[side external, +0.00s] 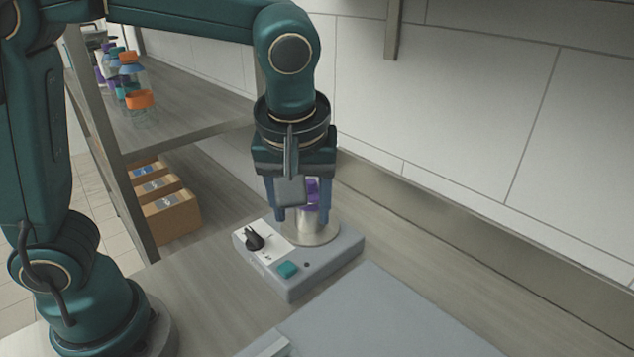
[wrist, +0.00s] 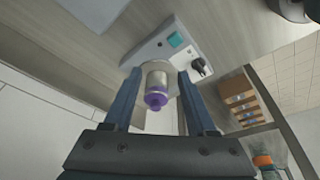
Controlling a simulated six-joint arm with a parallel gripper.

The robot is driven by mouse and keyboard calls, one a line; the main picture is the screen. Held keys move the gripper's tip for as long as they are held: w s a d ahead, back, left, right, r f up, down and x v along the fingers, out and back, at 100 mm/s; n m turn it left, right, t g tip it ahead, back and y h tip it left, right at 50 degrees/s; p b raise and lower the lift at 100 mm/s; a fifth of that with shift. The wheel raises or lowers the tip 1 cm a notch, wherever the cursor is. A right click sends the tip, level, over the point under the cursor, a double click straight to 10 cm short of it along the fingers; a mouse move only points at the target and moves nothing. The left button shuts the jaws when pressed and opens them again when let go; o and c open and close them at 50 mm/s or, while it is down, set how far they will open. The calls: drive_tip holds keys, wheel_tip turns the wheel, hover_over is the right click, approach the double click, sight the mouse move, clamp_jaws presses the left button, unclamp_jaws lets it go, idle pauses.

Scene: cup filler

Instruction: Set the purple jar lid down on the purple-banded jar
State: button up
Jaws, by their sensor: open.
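The purple jar lid (wrist: 155,99) shows in the wrist view at the near end of a pale jar (wrist: 159,67) and appears to sit on it. In the side view the purple lid (side external: 313,184) shows partly behind my gripper, with more purple just below it that may be the jar's band (side external: 312,203). The jar stands on a round metal plate (side external: 318,234) on a grey device. My gripper (side external: 301,214) points down with its blue fingers open, one on each side of the jar. In the wrist view (wrist: 158,71) gaps show between both fingers and the jar.
The grey device (side external: 335,259) carries a black knob (side external: 254,241) and a teal button (side external: 288,269). A grey mat (side external: 370,320) lies in front, bare where seen. At left a shelf (side external: 190,105) holds several coloured jars (side external: 139,99), with cardboard boxes (side external: 170,215) below. A wall stands behind.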

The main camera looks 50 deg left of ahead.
drive_tip(key=s+a+m+t+h, duration=0.2)
drive_tip(key=s+a+m, duration=0.3)
drive_tip(key=s+m, duration=0.3)
drive_tip(key=shift+s+m+t, duration=0.4)
drive_tip(key=shift+s+t, duration=0.2)
drive_tip(key=shift+s, duration=0.2)
idle(0.6)
